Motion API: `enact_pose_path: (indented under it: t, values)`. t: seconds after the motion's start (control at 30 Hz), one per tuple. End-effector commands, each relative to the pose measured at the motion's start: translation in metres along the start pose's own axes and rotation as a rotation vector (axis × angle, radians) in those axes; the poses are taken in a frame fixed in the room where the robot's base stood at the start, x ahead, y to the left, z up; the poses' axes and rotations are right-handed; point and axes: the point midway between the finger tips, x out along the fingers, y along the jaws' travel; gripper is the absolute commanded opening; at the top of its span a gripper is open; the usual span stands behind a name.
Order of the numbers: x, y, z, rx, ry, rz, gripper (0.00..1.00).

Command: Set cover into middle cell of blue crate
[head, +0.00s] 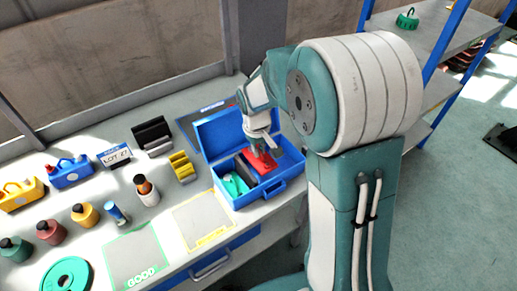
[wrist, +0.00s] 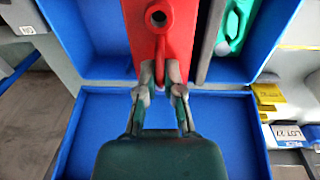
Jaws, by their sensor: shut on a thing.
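The blue crate (head: 237,198) stands on the bench with its lid (head: 222,130) open at the back. The cover is a red part with a round boss and a loop; it (head: 258,163) is at the crate's middle and also shows in the wrist view (wrist: 178,38). My gripper (wrist: 163,78) is shut on the cover's loop. In the wrist view the cover lies beside a grey divider (wrist: 209,42). Whether it touches the crate floor cannot be told. My gripper (head: 270,146) partly hides it in the head view.
A green part (head: 235,184) lies in the crate's left cell, past the divider. The cell on the other side looks empty. Yellow blocks (head: 182,167) and a bottle (head: 147,190) stand left of the crate. A yellow-framed mat (head: 203,219) lies clear in front.

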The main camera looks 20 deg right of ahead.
Motion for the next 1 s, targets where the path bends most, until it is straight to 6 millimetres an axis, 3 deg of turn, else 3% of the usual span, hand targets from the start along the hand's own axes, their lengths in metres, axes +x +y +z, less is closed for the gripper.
enact_pose_path:
  t: [0.33,1.0]
  values:
    - [0.000,-0.001,0.001,0.000,0.000,0.000,0.00]
    - [0.038,-0.004,0.001,0.000,0.000,0.000,0.00]
